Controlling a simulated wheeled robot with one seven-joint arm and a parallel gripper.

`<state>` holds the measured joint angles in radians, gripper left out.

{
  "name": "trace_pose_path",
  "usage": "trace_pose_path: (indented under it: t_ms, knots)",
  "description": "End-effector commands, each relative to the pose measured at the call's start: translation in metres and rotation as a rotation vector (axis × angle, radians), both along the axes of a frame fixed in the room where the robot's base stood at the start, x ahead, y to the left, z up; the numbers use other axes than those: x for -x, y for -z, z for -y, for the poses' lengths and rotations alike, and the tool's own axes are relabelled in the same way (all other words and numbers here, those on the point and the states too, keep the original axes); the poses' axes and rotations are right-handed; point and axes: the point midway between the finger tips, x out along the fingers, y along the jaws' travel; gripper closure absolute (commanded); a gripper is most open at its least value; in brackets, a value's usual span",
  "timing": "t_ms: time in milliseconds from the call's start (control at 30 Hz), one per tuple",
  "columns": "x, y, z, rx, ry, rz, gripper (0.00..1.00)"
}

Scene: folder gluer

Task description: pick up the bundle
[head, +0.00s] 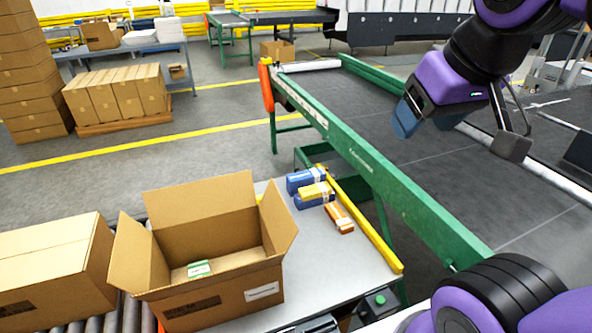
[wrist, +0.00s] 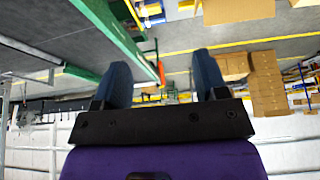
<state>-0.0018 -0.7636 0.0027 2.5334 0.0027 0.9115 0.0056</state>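Small bundles lie on the grey table beside the conveyor in the head view: a blue bundle (head: 301,180) at the back, another blue one (head: 312,201) with a yellow bundle (head: 314,190) at it, and an orange bundle (head: 341,219) in front. A green and white bundle (head: 199,268) lies inside the open carton (head: 222,291). My gripper (head: 404,119) is up and to the right, over the dark conveyor belt and well apart from the bundles. In the wrist view its two blue fingers (wrist: 162,75) stand wide apart with nothing between them.
The grey table (head: 335,263) has bare room right of the carton. A yellow rail (head: 361,220) edges it, and the green conveyor side (head: 385,178) runs beyond. A closed carton (head: 55,270) stands left on rollers. Stacked boxes (head: 118,93) are farther back.

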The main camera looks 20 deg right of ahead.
Motion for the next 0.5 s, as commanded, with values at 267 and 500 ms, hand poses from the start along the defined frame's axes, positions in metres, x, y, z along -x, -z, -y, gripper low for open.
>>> trace_pose_path:
  t_ms: [267, 500]
  knots:
    - [-0.048, -0.004, 0.007, 0.027, 0.008, -0.031, 0.12]
    - [-0.12, 0.002, 0.019, 0.062, 0.012, -0.068, 0.12]
